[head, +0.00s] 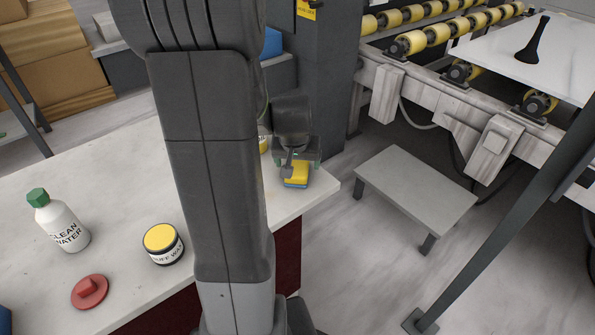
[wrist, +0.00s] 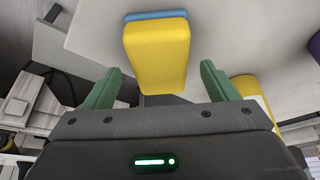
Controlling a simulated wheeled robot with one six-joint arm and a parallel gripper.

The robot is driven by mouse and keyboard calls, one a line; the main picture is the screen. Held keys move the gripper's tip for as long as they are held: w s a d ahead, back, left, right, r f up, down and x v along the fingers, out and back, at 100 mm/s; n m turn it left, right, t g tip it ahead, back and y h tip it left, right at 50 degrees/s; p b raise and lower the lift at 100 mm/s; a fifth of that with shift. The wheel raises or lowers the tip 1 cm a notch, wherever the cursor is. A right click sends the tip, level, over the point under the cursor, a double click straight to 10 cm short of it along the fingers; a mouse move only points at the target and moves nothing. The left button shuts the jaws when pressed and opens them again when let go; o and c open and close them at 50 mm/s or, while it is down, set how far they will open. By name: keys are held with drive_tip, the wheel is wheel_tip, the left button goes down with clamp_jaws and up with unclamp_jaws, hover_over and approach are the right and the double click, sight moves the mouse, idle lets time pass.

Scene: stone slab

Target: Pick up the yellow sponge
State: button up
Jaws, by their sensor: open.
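The yellow sponge (head: 296,172) lies near the right corner of the pale stone slab (head: 120,190), with a blue layer along its lower edge. In the wrist view the sponge (wrist: 157,52) shows large, with its blue layer at the far end. My gripper (head: 297,163) is over the sponge at that corner. In the wrist view its two green fingers (wrist: 158,85) stand apart, and the near end of the sponge shows between them with room on both sides. I cannot tell whether a finger touches it. My arm hides part of the slab in the head view.
A clean water bottle (head: 62,222), a buff wax tin (head: 163,244) and a red knobbed disc (head: 90,291) stand on the slab's left part. A yellow-and-white container (wrist: 252,92) is close to the right finger. A grey step (head: 416,195) stands on the floor at right.

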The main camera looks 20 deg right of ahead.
sight(298, 164)
drive_tip(key=shift+x, duration=1.25)
drive_tip(key=shift+f+b, duration=0.2)
drive_tip(key=shift+b, duration=0.15)
drive_tip(key=c, duration=1.1)
wheel_tip(298, 164, up, 10)
drive_tip(key=p, duration=0.2)
drive_tip(key=shift+r+p, duration=0.2)
drive_tip(key=shift+p, duration=0.1)
